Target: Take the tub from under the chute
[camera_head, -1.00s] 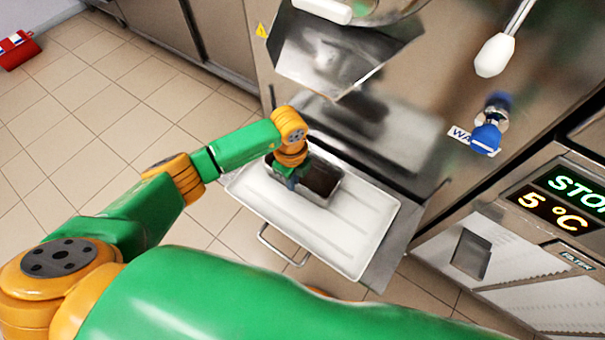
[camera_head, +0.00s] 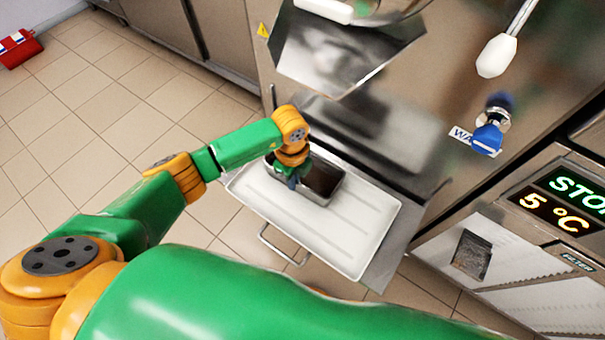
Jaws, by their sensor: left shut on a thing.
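The tub (camera_head: 322,181) is a rectangular metal container with a dark inside. It stands at the back left of a white tray (camera_head: 345,232) below the steel chute (camera_head: 335,58). My left gripper (camera_head: 292,180) comes down at the tub's near left side and is shut on its wall. The fingertips are small and partly hidden by the wrist. I cannot tell whether the tub touches the tray or is slightly raised. My right gripper is not in view.
The steel machine front stands behind the tray, with a white-knobbed lever (camera_head: 497,55) and a blue tap (camera_head: 487,138). A handle (camera_head: 283,247) sticks out at the tray's front. A red box (camera_head: 18,48) lies on the tiled floor, which is otherwise clear at left.

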